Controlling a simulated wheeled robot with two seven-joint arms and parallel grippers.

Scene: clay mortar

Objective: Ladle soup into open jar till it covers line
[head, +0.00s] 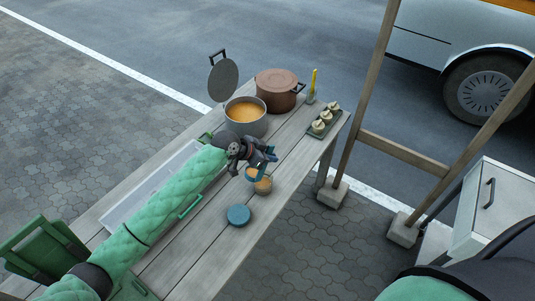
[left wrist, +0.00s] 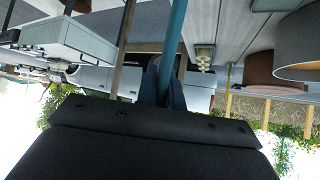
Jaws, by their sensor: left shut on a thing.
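My left gripper (head: 264,158) is shut on the blue handle of the ladle (left wrist: 173,40), which runs between the dark fingers in the left wrist view. In the head view the ladle's bowl (head: 253,174), with orange-tan soup showing in it, is right by the mouth of the open jar (head: 264,187). I cannot tell whether they touch. The jar stands upright on the table and looks tan inside; its fill line is too small to see. The soup pot (head: 246,126) holds orange soup (head: 245,111) behind the gripper. A round blue lid (head: 238,215) lies flat in front of the jar. My right gripper is not in view.
A brown lidded pot (head: 277,92) stands behind the soup pot, whose grey lid (head: 223,79) is upright beside it. A green tray (head: 331,129) with small pale items is at the right edge of the wooden table (head: 190,262). A wooden post (head: 368,90) rises beyond it.

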